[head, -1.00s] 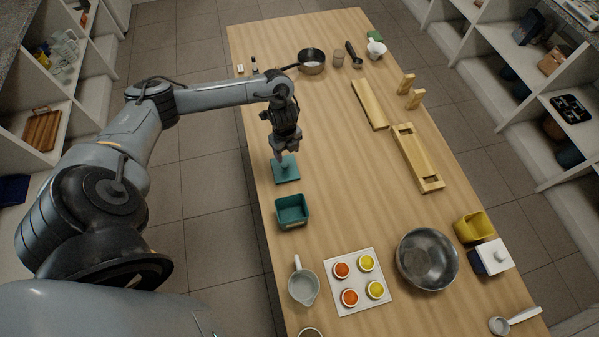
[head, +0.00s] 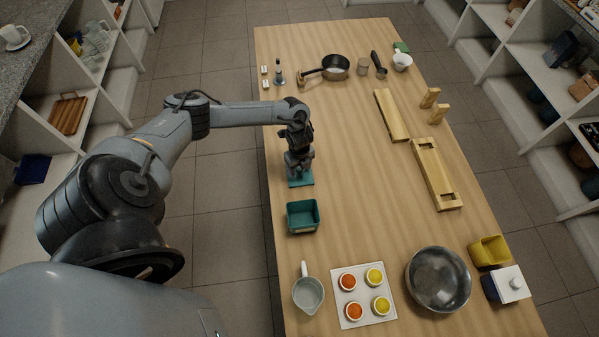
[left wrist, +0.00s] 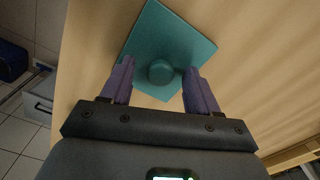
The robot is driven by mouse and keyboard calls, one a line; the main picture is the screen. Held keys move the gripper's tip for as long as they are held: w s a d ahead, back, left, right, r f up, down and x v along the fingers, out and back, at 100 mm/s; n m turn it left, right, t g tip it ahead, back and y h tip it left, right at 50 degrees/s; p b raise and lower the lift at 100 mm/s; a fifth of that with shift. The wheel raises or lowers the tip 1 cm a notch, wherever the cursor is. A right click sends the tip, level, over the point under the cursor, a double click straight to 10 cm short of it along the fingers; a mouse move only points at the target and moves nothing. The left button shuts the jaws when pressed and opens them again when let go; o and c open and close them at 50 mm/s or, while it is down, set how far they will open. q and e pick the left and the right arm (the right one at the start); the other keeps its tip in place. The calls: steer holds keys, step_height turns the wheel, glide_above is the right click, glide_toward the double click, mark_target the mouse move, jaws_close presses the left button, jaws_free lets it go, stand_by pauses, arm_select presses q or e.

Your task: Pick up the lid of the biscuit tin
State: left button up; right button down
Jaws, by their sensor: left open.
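The teal square lid (head: 300,183) lies on the wooden table near its left edge, apart from the open teal tin (head: 303,230). In the left wrist view the lid (left wrist: 170,32) shows a round knob (left wrist: 161,72) at its middle. My left gripper (head: 299,172) is over the lid and hides most of it in the head view. In the left wrist view its two fingers (left wrist: 159,66) are open, one on each side of the knob, with gaps visible. Whether the fingertips touch the lid I cannot tell. My right gripper is not in view.
Wooden pieces (head: 436,173) lie right. The table's middle is clear.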

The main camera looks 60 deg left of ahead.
arm_select(q)
steer(key=shift+f, duration=0.3)
steer(key=c, duration=1.1)
